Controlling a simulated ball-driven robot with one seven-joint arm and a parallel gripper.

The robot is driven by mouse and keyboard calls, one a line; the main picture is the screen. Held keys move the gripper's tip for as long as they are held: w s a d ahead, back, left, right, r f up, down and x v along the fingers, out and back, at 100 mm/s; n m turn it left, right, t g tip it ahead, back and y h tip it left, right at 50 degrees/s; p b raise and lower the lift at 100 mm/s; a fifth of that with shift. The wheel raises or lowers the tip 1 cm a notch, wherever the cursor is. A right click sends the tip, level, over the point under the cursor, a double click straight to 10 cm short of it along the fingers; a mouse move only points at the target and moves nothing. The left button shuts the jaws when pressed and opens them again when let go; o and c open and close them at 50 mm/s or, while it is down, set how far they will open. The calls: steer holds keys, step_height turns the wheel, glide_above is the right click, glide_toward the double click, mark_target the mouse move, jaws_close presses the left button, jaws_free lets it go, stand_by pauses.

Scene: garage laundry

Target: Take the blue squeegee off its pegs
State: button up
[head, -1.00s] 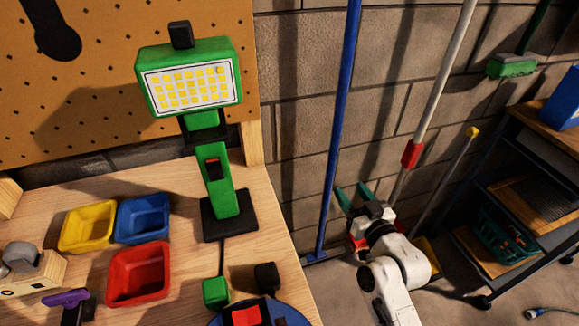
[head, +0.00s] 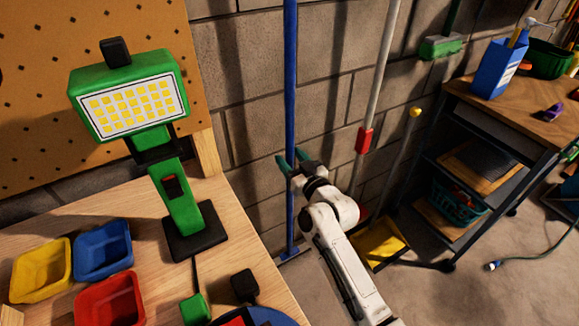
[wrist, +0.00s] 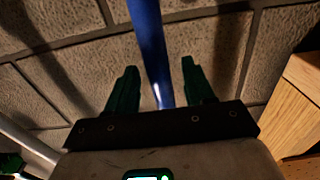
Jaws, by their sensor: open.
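The blue squeegee (head: 290,90) hangs upright against the grey block wall, its long blue pole running up out of view and its foot near the floor beside the workbench. Its pegs are not in view. My gripper (head: 294,163) is open at the lower part of the pole. In the wrist view the blue pole (wrist: 148,45) passes between the two green fingers of my gripper (wrist: 158,75), with a gap on both sides. The fingers do not appear to touch it.
The wooden workbench (head: 236,215) is at left with a green work lamp (head: 130,95) and coloured bins. A white pole with a red collar (head: 364,140) and a yellow dustpan (head: 379,243) are right of my arm. A dark cart (head: 515,125) stands further right.

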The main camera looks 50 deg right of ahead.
steer(key=shift+w+d, duration=0.15)
steer(key=shift+w, duration=0.35)
jaws_close()
steer(key=shift+r, duration=0.1)
